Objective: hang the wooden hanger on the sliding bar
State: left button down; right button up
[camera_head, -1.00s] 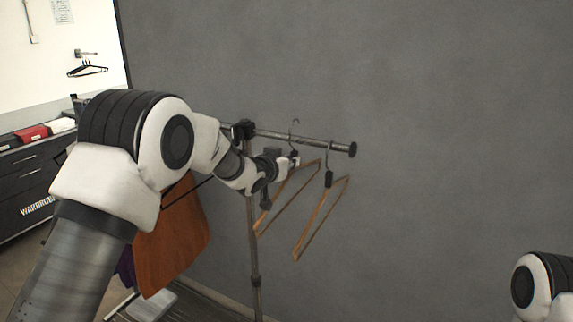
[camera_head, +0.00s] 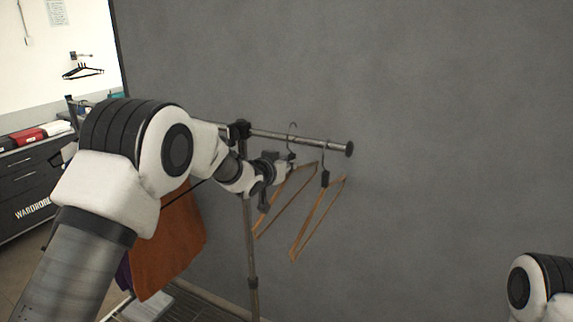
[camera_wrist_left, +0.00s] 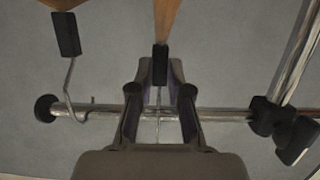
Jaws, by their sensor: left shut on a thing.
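The wooden hanger (camera_head: 280,207) is in my left gripper (camera_head: 291,167), which is shut on it near its black neck. Its metal hook (camera_head: 293,128) reaches above the sliding bar (camera_head: 270,133). In the left wrist view, the hanger's black neck (camera_wrist_left: 160,66) and thin hook lie between the fingertips of my left gripper (camera_wrist_left: 160,78), and the bar (camera_wrist_left: 225,115) crosses by the fingers. I cannot tell whether the hook touches the bar. My right gripper is out of view.
A second wooden hanger (camera_head: 316,222) hangs from the bar, nearer its black end cap (camera_head: 349,149). The stand's post (camera_head: 252,260) and clamp (camera_head: 239,130) are left of my gripper. An orange-brown garment (camera_head: 172,250) hangs behind my arm. A grey wall stands behind.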

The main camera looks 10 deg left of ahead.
pick_arm(q)
jog(key=shift+f+b, duration=0.95)
jog(key=shift+f, duration=0.5)
jog(key=c, duration=1)
grip_release()
jog(key=shift+r, duration=0.1)
